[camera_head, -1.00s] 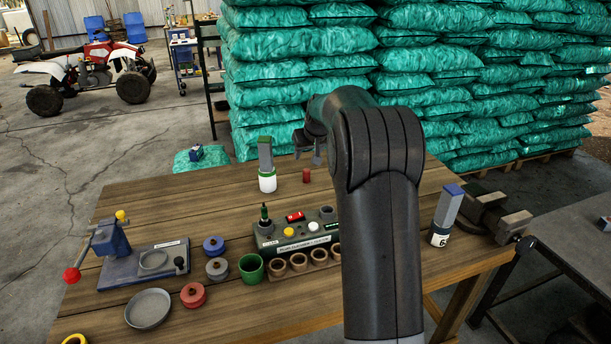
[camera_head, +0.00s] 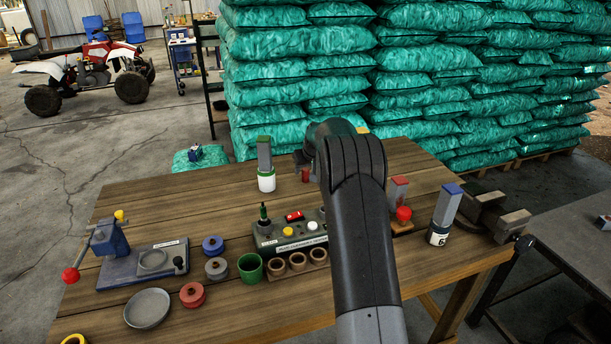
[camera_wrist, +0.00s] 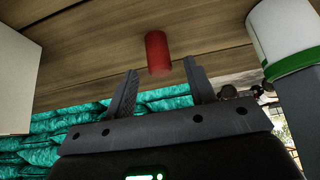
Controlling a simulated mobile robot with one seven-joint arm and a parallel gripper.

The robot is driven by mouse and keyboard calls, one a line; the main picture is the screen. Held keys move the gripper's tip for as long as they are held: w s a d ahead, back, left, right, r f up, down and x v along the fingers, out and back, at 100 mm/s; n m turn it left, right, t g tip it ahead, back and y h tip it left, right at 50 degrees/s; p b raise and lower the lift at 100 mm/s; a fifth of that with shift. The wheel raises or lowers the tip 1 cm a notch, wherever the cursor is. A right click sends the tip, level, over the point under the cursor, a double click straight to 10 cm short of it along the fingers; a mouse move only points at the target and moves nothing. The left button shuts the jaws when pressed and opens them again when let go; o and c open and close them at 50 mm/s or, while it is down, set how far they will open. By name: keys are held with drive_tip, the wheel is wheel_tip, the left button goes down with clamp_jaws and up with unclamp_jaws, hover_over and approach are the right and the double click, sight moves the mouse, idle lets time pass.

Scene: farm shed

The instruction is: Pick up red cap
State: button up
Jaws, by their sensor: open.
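The red cap (camera_head: 305,174) is a small red cylinder on the far part of the wooden table (camera_head: 160,205). In the wrist view the red cap (camera_wrist: 157,50) appears at the fingertips, in line with the gap between them. My gripper (camera_wrist: 159,70) is open and empty, with one finger on each side of that gap. In the head view my gripper (camera_head: 309,168) is at the cap and mostly hidden behind my arm. I cannot tell whether a finger touches the cap.
A white bottle with a green band (camera_head: 266,181) stands left of the cap, and shows close by in the wrist view (camera_wrist: 285,35). A control box (camera_head: 288,236) lies nearer. A red-topped item (camera_head: 403,213) and a blue-topped bottle (camera_head: 440,225) stand right. Green sacks (camera_head: 300,100) are stacked behind.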

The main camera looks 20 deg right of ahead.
drive_tip(key=shift+x, duration=1.35)
drive_tip(key=shift+s, duration=0.1)
drive_tip(key=shift+c, duration=0.2)
drive_tip(key=c, duration=1)
